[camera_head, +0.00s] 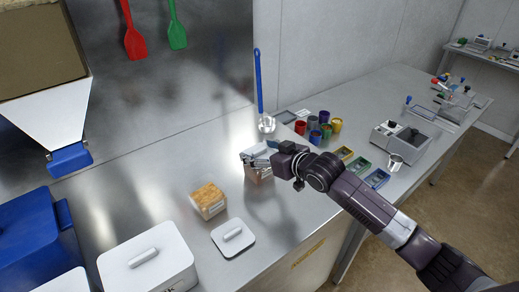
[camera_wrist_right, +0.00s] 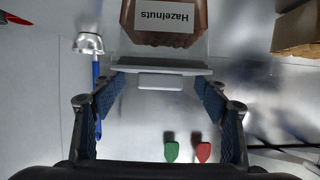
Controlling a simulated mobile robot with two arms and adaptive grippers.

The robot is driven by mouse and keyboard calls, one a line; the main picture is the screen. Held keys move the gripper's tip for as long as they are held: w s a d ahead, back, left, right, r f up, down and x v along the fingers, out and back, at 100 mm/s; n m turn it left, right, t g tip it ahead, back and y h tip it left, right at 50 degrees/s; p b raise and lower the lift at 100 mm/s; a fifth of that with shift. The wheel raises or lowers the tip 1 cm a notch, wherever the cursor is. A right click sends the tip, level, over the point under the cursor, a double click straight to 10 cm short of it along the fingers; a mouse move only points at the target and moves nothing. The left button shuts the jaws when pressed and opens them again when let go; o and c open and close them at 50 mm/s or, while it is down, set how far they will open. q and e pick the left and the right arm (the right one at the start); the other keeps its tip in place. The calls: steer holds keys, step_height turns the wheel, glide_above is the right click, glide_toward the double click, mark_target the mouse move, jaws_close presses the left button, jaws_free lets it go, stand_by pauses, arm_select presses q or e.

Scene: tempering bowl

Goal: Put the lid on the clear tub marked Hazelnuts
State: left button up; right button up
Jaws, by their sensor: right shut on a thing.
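The tub marked Hazelnuts (camera_wrist_right: 165,22) shows upside down at the top of the right wrist view, clear with brown contents. In the head view the tub (camera_head: 262,174) stands on the steel counter, partly hidden under my right gripper (camera_head: 252,157). That gripper (camera_wrist_right: 160,82) is shut on a pale lid (camera_wrist_right: 160,68) with a block handle. The lid is seen edge-on and roughly level, just above the tub's open top. A narrow gap shows between them in the wrist view; whether any edge touches is unclear. My left gripper is not in view.
A second tub (camera_head: 208,201) with golden contents stands nearby, with a white lid (camera_head: 233,238) flat on the counter beside it. A large white lidded container (camera_head: 148,268) and a blue bin (camera_head: 35,240) stand at left. Coloured cups (camera_head: 318,127) and a ladle (camera_head: 265,122) are behind.

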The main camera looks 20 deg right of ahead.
steer(key=o, duration=1)
steer(key=shift+r, duration=0.1)
steer(key=shift+r, duration=0.25)
steer(key=shift+b+v, duration=0.8)
steer(key=shift+v, duration=5.35)
steer(key=shift+w+r, duration=0.1)
steer(key=shift+r, duration=0.05)
